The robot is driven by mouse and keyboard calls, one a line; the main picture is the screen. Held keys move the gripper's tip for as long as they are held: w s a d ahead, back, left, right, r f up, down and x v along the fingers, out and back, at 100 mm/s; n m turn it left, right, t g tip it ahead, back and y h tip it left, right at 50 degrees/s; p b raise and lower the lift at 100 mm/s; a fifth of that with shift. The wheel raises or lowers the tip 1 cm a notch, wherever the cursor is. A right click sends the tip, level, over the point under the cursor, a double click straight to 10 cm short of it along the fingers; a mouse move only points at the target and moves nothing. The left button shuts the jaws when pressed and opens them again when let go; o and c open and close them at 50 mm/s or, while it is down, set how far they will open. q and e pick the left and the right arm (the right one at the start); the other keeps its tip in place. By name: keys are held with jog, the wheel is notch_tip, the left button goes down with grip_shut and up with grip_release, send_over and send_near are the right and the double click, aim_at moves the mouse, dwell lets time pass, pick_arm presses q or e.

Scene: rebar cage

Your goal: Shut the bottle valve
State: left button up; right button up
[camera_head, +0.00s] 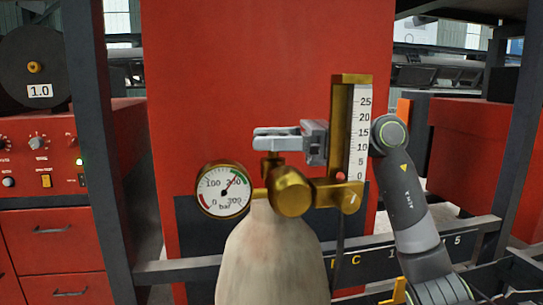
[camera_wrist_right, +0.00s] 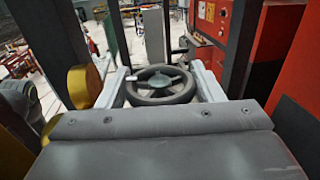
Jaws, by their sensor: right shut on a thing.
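The pale gas bottle (camera_head: 270,262) stands upright in the head view, with brass fittings at its top. The bottle valve's dark round handwheel (camera_wrist_right: 160,86) shows in the right wrist view, between my two pale fingers. My right gripper (camera_head: 270,139) is above the brass fittings and is shut on the handwheel, one finger on each side of its rim. In the head view the fingers hide the handwheel. My left gripper is in neither view.
A round pressure gauge (camera_head: 223,190) sits left of the valve. A brass regulator body (camera_head: 290,191) and an upright flowmeter tube (camera_head: 358,130) stand close on the right, near my right wrist. A red panel (camera_head: 260,60) is behind, with dark frame posts on both sides.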

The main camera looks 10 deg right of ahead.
jog(key=shift+t, duration=0.3)
jog(key=o, duration=1)
jog(key=shift+c, duration=0.2)
jog(key=shift+d+f+m+b, duration=0.15)
jog(key=shift+d+m+b, duration=0.2)
jog(key=shift+d, duration=0.2)
jog(key=s+d+b, duration=0.3)
jog(key=d+b, duration=0.2)
jog(key=d, duration=1.1)
jog(key=shift+s+b, duration=0.2)
jog(key=shift+b, duration=0.1)
